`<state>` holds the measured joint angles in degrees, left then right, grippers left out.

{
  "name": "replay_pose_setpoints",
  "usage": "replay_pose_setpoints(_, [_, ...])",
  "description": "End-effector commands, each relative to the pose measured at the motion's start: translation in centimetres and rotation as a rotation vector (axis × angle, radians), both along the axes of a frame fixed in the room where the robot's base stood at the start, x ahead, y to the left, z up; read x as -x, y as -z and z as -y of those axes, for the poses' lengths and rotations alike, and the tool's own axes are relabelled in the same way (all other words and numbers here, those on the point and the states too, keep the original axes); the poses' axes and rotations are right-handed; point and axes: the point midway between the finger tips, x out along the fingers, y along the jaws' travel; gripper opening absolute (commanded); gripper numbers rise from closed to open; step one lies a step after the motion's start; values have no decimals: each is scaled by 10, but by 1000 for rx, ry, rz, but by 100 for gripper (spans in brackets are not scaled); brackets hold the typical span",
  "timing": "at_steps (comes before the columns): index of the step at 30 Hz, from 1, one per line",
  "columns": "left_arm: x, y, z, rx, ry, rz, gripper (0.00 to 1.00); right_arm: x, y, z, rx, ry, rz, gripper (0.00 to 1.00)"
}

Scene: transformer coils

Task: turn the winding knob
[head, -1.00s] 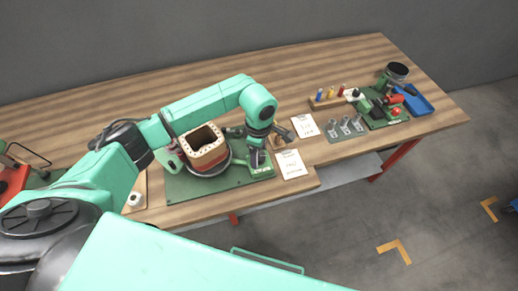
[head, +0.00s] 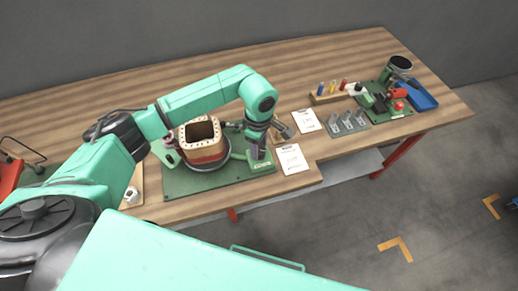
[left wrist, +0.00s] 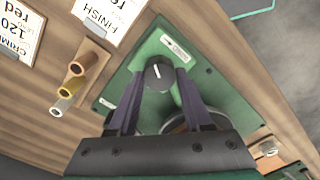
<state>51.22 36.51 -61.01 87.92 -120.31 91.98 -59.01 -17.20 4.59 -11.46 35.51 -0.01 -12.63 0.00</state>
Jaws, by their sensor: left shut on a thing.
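The winding knob (left wrist: 158,73) is a round black knob with a white pointer line, on a green housing with a small white label. My left gripper (left wrist: 160,82) has one finger on each side of it and is shut on it, seen from above in the left wrist view. In the head view my left gripper (head: 257,154) points down at the right part of the green winder base (head: 207,183) and hides the knob. A square coil (head: 202,146), cream on top and reddish below, stands on the winder. My right gripper is not in view.
White cards (head: 292,159) lie right of the winder. A wooden holder with coloured tubes (left wrist: 77,76) stands near the knob in the left wrist view. Farther right are a grey clip stand (head: 346,122), a blue tray (head: 420,96) and a green device. The rear tabletop is clear.

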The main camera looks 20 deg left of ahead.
Motion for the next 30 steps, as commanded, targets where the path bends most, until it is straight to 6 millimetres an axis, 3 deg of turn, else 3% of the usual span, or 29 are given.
replay_pose_setpoints(3, [-2,5,0,-1,82,6,0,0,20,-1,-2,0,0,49])
replay_pose_setpoints(12, [-2,3,0,1,283,6,0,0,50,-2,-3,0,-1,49])
replay_pose_setpoints(19, [-2,0,1,1,374,5,0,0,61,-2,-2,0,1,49])
replay_pose_setpoints(30, [-2,-2,0,1,403,3,0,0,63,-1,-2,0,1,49])
